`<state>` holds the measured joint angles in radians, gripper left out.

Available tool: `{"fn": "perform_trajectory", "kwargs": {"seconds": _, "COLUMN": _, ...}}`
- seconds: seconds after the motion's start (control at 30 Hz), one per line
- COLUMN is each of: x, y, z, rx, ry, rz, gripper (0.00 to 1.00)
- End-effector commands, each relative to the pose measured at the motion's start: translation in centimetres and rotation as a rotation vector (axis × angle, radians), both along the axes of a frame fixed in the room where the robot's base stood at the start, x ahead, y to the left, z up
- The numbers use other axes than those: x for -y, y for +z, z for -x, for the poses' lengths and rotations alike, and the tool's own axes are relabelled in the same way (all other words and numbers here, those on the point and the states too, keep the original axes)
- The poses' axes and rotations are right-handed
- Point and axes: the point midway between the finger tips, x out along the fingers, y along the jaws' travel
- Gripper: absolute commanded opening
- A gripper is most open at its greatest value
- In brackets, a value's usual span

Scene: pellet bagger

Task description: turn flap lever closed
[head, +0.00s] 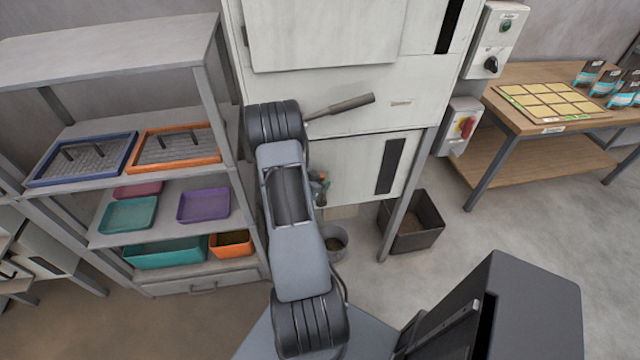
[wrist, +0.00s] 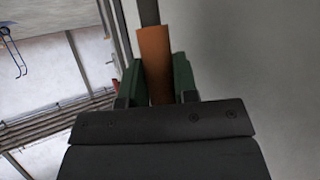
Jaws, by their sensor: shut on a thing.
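The flap lever (wrist: 154,55) shows in the wrist view as an orange-brown grip on a grey bar that runs up out of the picture. My gripper (wrist: 158,82) has its green fingers on both sides of this grip and is shut on it. In the head view my gripper (head: 320,188) is mostly hidden behind my arm, low at the front of the pale machine (head: 350,165). A small bit of orange shows beside it there. The flap itself cannot be made out.
A grey-brown handle (head: 340,105) sticks out of the machine above my gripper. A bucket (head: 336,242) and a dark bin (head: 412,222) stand on the floor below. A shelf with trays (head: 128,214) is close on the left. A wooden table (head: 545,110) stands at right.

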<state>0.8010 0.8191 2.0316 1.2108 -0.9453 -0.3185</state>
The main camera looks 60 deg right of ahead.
Motion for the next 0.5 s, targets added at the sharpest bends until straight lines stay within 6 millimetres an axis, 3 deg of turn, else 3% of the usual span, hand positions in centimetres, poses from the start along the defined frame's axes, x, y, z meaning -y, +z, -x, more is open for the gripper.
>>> {"fn": "perform_trajectory", "kwargs": {"seconds": 0.07, "x": -0.2, "y": -0.25, "z": 0.15, "rx": -0.008, "ry": 0.002, "rz": -0.006, "gripper": 0.0}}
{"fn": "perform_trajectory", "kwargs": {"seconds": 0.1, "x": -0.21, "y": -0.25, "z": 0.14, "rx": -0.009, "ry": 0.002, "rz": -0.008, "gripper": 0.3}}
{"fn": "perform_trajectory", "kwargs": {"seconds": 0.17, "x": -0.2, "y": -0.23, "z": 0.1, "rx": -0.007, "ry": 0.003, "rz": -0.006, "gripper": 0.36}}
{"fn": "perform_trajectory", "kwargs": {"seconds": 0.5, "x": -0.49, "y": 0.15, "z": -0.21, "rx": -0.002, "ry": 0.005, "rz": -0.003, "gripper": 0.38}}
